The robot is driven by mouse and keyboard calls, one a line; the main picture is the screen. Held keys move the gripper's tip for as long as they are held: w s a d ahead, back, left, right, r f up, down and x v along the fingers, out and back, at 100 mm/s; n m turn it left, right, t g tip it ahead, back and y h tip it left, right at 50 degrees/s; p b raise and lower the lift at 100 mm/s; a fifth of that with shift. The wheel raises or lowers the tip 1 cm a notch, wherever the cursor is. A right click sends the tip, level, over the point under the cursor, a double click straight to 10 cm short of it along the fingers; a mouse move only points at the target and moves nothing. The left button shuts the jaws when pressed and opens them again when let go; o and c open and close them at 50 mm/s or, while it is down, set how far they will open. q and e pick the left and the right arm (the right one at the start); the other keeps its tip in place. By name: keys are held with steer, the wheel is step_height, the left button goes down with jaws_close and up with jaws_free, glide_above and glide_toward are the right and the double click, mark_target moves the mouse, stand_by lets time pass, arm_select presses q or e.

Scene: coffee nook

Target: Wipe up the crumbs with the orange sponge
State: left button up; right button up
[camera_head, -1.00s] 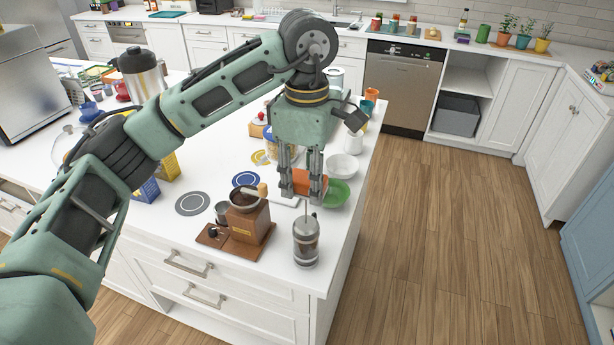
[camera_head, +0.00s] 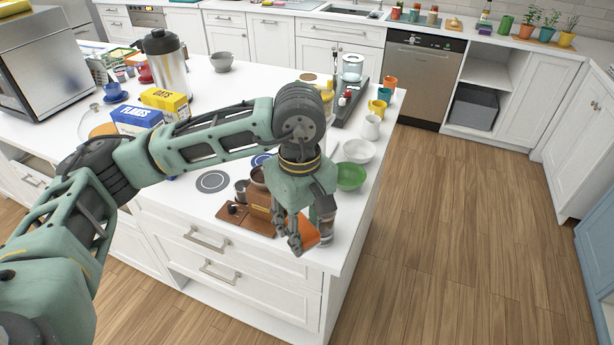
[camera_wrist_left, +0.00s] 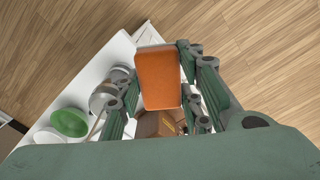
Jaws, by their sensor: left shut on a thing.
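My left gripper (camera_head: 296,243) is shut on the orange sponge (camera_head: 311,237) near the front right corner of the white island counter (camera_head: 342,238). In the left wrist view the sponge (camera_wrist_left: 160,78) sits tilted between the fingers (camera_wrist_left: 160,108), with part of it over the counter's edge and the floor behind. I cannot tell whether it touches the counter. I can make out no crumbs in either view; the arm and gripper hide part of the counter. My right gripper is not in view.
A glass press (camera_head: 326,228) stands close behind the sponge, partly hidden. A wooden coffee grinder (camera_head: 250,219) is left of the gripper. Green (camera_head: 350,176) and white (camera_head: 359,150) bowls stand behind, near the right edge. Wood floor (camera_head: 455,230) is clear on the right.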

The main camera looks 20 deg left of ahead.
arm_select(q)
steer(key=s+a+f+m, duration=0.1)
steer(key=s+f+m, duration=0.4)
steer(key=f, duration=0.3)
steer(key=s+a+f+m, duration=0.1)
steer(key=s+f+m, duration=0.5)
steer(key=f, duration=0.3)
steer(key=shift+s+a, duration=0.15)
steer(key=shift+a, duration=0.15)
